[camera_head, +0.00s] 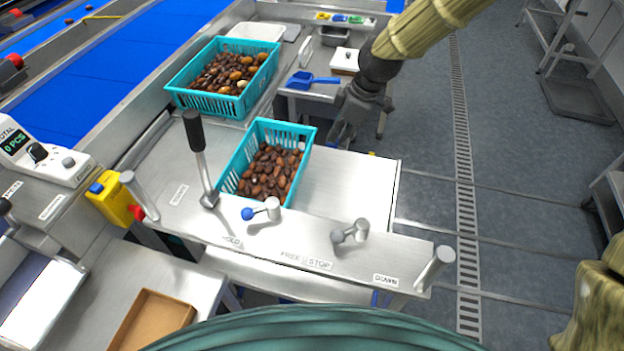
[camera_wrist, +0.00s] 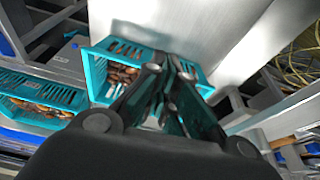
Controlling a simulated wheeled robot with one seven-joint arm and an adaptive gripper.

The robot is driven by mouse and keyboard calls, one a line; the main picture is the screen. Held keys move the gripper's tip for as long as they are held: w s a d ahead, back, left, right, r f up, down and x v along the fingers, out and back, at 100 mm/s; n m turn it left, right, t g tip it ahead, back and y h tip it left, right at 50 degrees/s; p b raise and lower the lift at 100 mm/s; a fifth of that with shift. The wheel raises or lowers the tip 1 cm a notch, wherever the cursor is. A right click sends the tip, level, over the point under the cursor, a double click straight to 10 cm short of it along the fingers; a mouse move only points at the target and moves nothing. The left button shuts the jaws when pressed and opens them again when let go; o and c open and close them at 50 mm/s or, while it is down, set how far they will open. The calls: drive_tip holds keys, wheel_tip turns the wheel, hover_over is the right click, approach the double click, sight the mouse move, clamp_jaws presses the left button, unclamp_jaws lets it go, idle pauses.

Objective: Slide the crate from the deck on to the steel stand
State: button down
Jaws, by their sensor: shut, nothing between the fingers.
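A teal slatted crate (camera_head: 308,148) filled with brown dates sits on a steel surface (camera_head: 352,190) behind a lever panel. It also shows in the wrist view (camera_wrist: 97,75). My gripper (camera_head: 340,136) is shut and empty, pointing down just right of this crate's far end. In the wrist view its fingers (camera_wrist: 172,68) overlap the crate's wall; I cannot tell whether they touch it. A second teal crate (camera_head: 205,102), with lighter and darker dates, stands farther back left. Which steel surface is the deck and which the stand is not clear.
The front panel carries a tall black-handled lever (camera_head: 196,135), a blue-knobbed lever (camera_head: 262,212) and another knob (camera_head: 352,232). A blue scoop (camera_head: 305,80) and a white-lidded box (camera_head: 345,60) lie behind. Bare steel lies right of the near crate.

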drive_tip(key=x, duration=0.5)
drive_tip(key=d+b+x, duration=0.1)
drive_tip(key=x, duration=0.4)
drive_tip(key=b+x, duration=0.1)
drive_tip(key=x, duration=0.4)
drive_tip(key=shift+d+f, duration=0.2)
drive_tip(key=shift+f, duration=0.35)
drive_tip(key=a, duration=0.2)
drive_tip(key=shift+w+a, duration=0.4)
drive_tip(key=shift+w+a+f+p, duration=0.15)
drive_tip(key=shift+a+p, duration=0.2)
drive_tip(key=shift+a, duration=0.2)
drive_tip(key=shift+a, duration=0.1)
